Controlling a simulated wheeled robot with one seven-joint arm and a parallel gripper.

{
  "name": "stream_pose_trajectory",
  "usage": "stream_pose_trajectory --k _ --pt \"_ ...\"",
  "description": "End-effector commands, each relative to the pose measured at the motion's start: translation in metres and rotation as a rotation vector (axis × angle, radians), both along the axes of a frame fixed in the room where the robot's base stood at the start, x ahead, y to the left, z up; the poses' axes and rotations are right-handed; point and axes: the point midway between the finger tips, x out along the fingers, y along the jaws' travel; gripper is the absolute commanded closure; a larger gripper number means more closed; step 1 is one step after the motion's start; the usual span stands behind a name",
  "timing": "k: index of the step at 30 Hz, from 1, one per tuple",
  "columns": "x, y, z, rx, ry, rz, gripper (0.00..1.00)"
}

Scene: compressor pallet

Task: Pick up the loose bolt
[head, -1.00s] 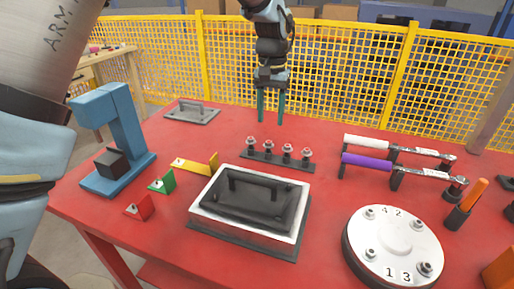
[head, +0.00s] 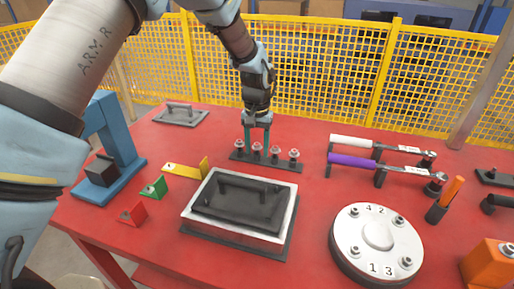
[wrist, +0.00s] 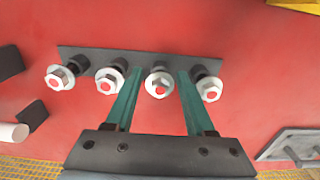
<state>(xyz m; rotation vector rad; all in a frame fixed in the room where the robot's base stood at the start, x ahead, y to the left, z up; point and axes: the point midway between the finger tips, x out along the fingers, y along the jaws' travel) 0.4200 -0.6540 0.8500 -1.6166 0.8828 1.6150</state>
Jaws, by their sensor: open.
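Several bolts with silvery washers stand upright in a row on a dark bolt rack (head: 237,157) at the back middle of the red table. No mark tells which one is the loose bolt. My gripper (head: 258,148) points down over the rack, around the second bolt from the left in the head view. In the wrist view my gripper (wrist: 159,76) is open. Its two green fingers lie on either side of one bolt (wrist: 158,85), with gaps between. Whether the fingertips are down level with the bolt head is hard to tell.
A round numbered flange (head: 345,262) with bolts is at front right. A black-lidded tray (head: 240,205) stands in front of the rack. A white-handled wrench (head: 352,141) and a purple-handled wrench (head: 352,160) lie right. A blue stand (head: 122,150) is left; yellow fence (head: 320,75) behind.

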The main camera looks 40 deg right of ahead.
Motion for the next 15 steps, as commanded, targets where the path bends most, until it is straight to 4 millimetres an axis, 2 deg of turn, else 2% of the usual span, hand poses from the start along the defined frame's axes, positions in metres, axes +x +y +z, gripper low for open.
stream_pose_trajectory --k 3,15 --pt "-0.0001 0.0001 -0.0001 0.000 0.000 0.000 0.45" --pt "0.0000 0.0001 0.0003 0.000 0.000 0.000 0.91"
